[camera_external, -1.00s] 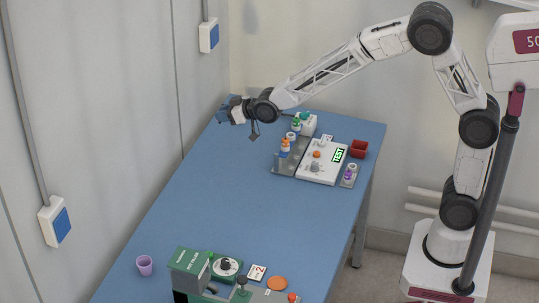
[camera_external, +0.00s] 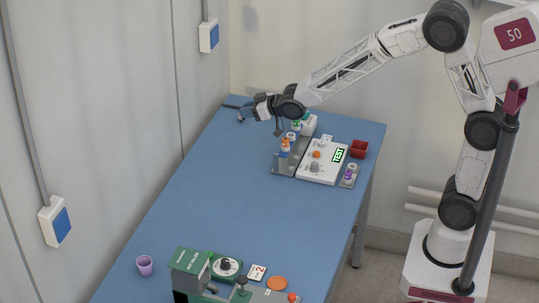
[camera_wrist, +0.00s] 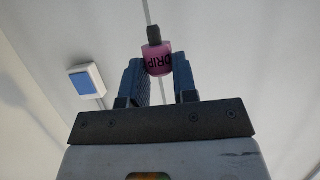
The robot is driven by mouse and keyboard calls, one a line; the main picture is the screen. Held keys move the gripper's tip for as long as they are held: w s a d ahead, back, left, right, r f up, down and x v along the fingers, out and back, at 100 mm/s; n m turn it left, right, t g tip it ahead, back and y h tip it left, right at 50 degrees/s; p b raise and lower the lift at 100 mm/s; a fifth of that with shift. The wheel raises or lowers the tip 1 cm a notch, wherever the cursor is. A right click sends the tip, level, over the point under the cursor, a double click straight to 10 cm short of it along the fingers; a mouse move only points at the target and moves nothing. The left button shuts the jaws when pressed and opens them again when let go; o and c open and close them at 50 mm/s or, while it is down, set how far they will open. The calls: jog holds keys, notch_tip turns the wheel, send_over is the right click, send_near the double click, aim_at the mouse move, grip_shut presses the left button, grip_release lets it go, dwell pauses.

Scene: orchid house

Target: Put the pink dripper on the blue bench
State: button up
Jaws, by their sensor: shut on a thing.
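The pink dripper (camera_wrist: 156,58) is a small pink bottle with a dark cap and dark letters reading "DRIP". In the wrist view it sits between the two dark fingers of my gripper (camera_wrist: 158,82), cap pointing up in the picture. My gripper is shut on it. In the external view my gripper (camera_external: 246,114) is over the far left end of the blue bench (camera_external: 225,200), near the wall. The dripper is too small there to make out clearly, and I cannot tell the exact height above the bench.
A white tester board (camera_external: 321,172) with small bottles beside it stands on the far right part. A red box (camera_external: 358,149) is at the right edge. A green machine (camera_external: 188,268) and a purple cup (camera_external: 145,266) are at the near end. The bench middle is clear.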

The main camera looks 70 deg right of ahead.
jog(key=s+d+f, duration=0.2)
jog(key=s, duration=0.7)
jog(key=s+d+f+n+y, duration=0.1)
jog(key=s+d+f, duration=0.1)
jog(key=s, duration=0.8)
jog(key=s+d+f+y, duration=0.1)
jog(key=s+d+f, duration=0.1)
jog(key=s, duration=0.8)
jog(key=shift+s+d+f+n, duration=0.25)
jog(key=shift+d+f+n, duration=0.15)
jog(key=shift+f, duration=0.1)
jog(key=shift+w, duration=0.15)
jog(key=w+d+f, duration=0.1)
jog(key=w+d, duration=0.2)
jog(key=w, duration=1)
jog(key=shift+w+d+f, duration=0.15)
jog(key=shift+w+d, duration=0.05)
jog(key=shift+w, duration=0.1)
jog(key=shift+w+d+f, duration=0.1)
jog(key=shift+w+f, duration=0.35)
jog(key=shift+f, duration=0.15)
jog(key=shift+w+d+f, duration=0.1)
jog(key=shift+w+f, duration=0.3)
jog(key=shift+f, duration=0.65)
jog(key=shift+f, duration=0.2)
